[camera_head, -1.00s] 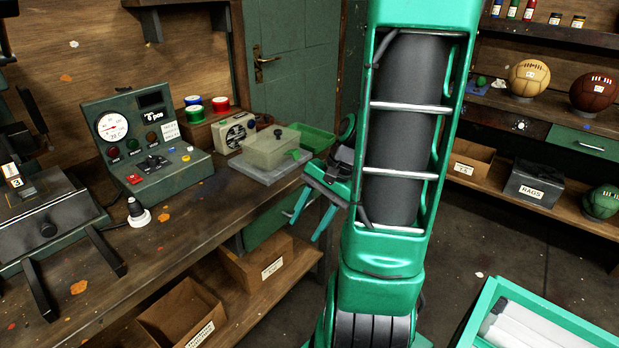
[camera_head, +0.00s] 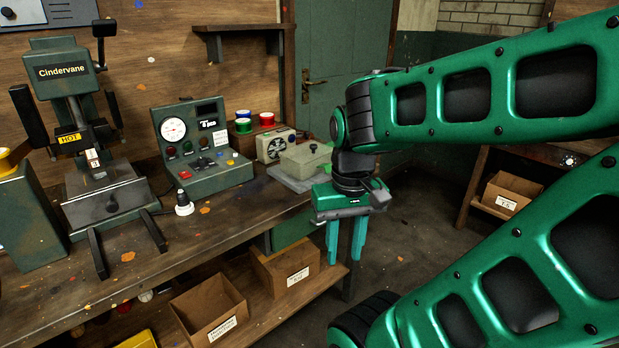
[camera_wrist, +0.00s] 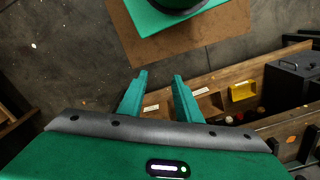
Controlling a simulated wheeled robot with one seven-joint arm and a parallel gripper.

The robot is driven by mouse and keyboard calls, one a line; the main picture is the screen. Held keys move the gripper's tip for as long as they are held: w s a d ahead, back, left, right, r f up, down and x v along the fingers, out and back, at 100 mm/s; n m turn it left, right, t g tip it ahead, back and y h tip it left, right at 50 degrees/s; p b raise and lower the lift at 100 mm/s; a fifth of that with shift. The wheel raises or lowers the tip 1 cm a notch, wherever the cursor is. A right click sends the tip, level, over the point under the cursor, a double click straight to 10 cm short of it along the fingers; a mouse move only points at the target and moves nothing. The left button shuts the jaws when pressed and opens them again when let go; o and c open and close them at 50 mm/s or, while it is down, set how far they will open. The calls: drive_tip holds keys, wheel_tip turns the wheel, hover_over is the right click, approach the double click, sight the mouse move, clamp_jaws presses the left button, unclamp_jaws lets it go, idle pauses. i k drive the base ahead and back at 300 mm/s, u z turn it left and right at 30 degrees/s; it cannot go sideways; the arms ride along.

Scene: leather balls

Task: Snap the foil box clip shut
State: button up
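A pale, boxy lidded container (camera_head: 305,158) stands on a grey slab at the right end of the workbench; it is likely the foil box. A small dark-green piece shows on its top, but I cannot tell whether that is the clip or how it sits. The box is not in the wrist view.
On the workbench (camera_head: 250,208) stand a control panel (camera_head: 205,170), a hot press (camera_head: 100,185) and a cream dial box (camera_head: 277,145). Cardboard boxes (camera_head: 210,308) lie on the lower shelf. Open floor lies right of the bench.

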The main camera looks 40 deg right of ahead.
sight(327, 166)
drive_tip(key=u, duration=0.9)
drive_tip(key=i, duration=0.3)
drive_tip(key=z, duration=1.65)
